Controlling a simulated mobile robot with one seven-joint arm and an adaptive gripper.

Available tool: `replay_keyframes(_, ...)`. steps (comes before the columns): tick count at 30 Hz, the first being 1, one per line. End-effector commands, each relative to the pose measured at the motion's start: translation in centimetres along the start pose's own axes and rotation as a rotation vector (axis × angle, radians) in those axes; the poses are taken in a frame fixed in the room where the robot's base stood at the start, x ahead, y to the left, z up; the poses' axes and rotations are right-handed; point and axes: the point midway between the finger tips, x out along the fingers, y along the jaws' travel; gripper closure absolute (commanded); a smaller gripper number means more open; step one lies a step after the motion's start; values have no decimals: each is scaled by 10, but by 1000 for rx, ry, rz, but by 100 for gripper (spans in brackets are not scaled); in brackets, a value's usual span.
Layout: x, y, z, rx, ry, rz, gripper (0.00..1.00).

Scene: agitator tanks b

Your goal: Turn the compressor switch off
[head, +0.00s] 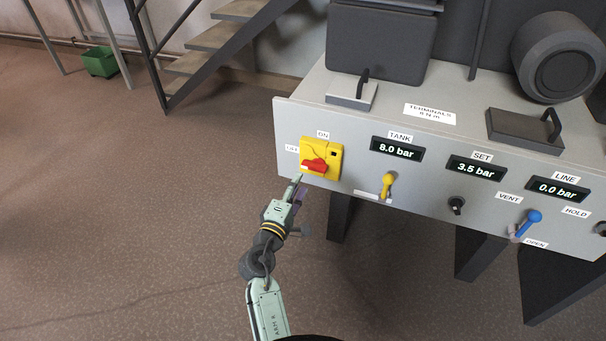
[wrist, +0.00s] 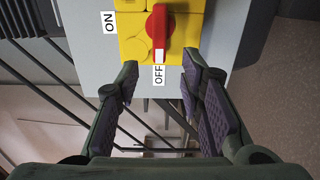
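The compressor switch is a red handle (head: 314,166) on a yellow plate (head: 334,171) at the left of the panel front. An ON label (head: 323,134) is above it and an OFF label (head: 292,149) is at its left. In the wrist view the picture is turned: the red handle (wrist: 159,30) runs up and down, and its white-marked end points at the OFF label (wrist: 158,76). My gripper (head: 298,179) is just below and left of the handle. In the wrist view its fingers (wrist: 160,75) are apart and empty, with the handle's end beyond the gap.
Right of the switch are a yellow valve lever (head: 388,185), a black knob (head: 456,205) and a blue lever (head: 529,222). The displays read TANK 8.0, SET 3.5 and LINE 0.0 bar. Metal stairs (head: 205,50) stand behind.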

Motion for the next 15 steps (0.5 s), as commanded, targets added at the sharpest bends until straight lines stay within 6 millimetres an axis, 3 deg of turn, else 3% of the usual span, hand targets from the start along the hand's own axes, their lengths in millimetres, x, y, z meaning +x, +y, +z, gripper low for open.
replay_keyframes(6, -36, -1, 0, -1, 2, -1, 65)
replay_keyframes(15, -46, 0, 0, 0, -1, 0, 65)
